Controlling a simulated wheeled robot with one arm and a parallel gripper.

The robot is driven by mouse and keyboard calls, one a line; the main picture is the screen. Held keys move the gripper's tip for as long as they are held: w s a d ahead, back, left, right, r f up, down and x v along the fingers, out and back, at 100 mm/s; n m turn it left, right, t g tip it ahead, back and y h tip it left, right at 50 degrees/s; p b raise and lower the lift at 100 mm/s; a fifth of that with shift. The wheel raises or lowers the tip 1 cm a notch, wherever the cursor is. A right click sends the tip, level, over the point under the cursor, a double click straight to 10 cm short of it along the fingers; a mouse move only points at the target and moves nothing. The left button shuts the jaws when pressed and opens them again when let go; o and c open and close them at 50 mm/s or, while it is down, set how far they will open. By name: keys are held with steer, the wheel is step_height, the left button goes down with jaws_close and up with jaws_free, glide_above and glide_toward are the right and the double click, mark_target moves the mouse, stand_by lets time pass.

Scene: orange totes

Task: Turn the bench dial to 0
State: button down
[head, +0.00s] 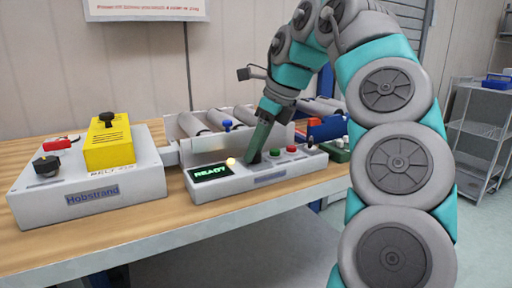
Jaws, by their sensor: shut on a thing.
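A black dial (47,165) sits on the left part of the white Hobstrand control box (120,188), with marks beside it too small to read. My gripper (254,160) is well to the right of that dial. It points down at the low white panel (225,186), with its tips at the panel's top between a lit yellow button (231,162) and a row of coloured buttons. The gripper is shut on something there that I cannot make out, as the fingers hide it.
A yellow block with a black knob (108,118) and a red switch (61,142) are on the Hobstrand box. The panel's screen (211,172) reads READY. A red button (291,148) is right of the gripper. Rollers (195,124) and a blue-topped lever (227,126) stand behind.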

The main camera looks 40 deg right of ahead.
stand_by(0.4)
steer(key=shift+c, duration=2.3)
jaws_free()
